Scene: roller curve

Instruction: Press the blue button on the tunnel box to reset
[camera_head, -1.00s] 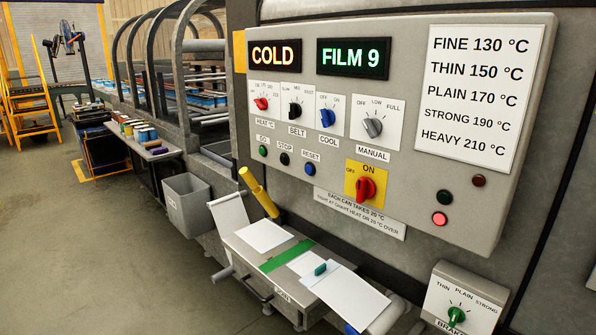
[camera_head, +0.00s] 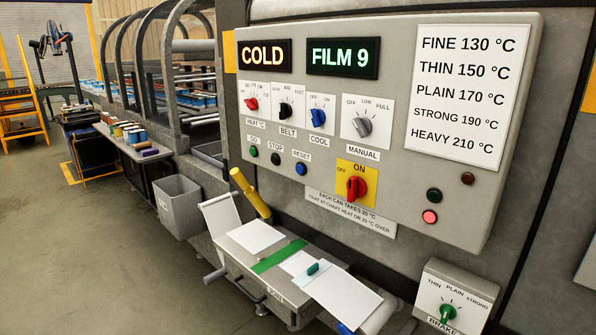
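The blue RESET button (camera_head: 301,169) is on the lower left of the grey control panel (camera_head: 400,190), under its RESET label. The black STOP button (camera_head: 277,158) and the green GO button (camera_head: 253,151) are to its left. The panel's left display (camera_head: 264,56) reads COLD and the right display (camera_head: 343,57) reads FILM 9. The red main switch (camera_head: 357,187) is on a yellow plate marked ON and OFF. A red lamp (camera_head: 430,216) is lit at the lower right. Neither of my grippers is in view.
Below the panel stands a sealing bench (camera_head: 225,242) with a yellow handle (camera_head: 250,192), white film sheets and a green strip. A grey bin (camera_head: 180,207) stands to its left. A brake box (camera_head: 455,298) is at the lower right. The floor (camera_head: 100,270) at left is clear.

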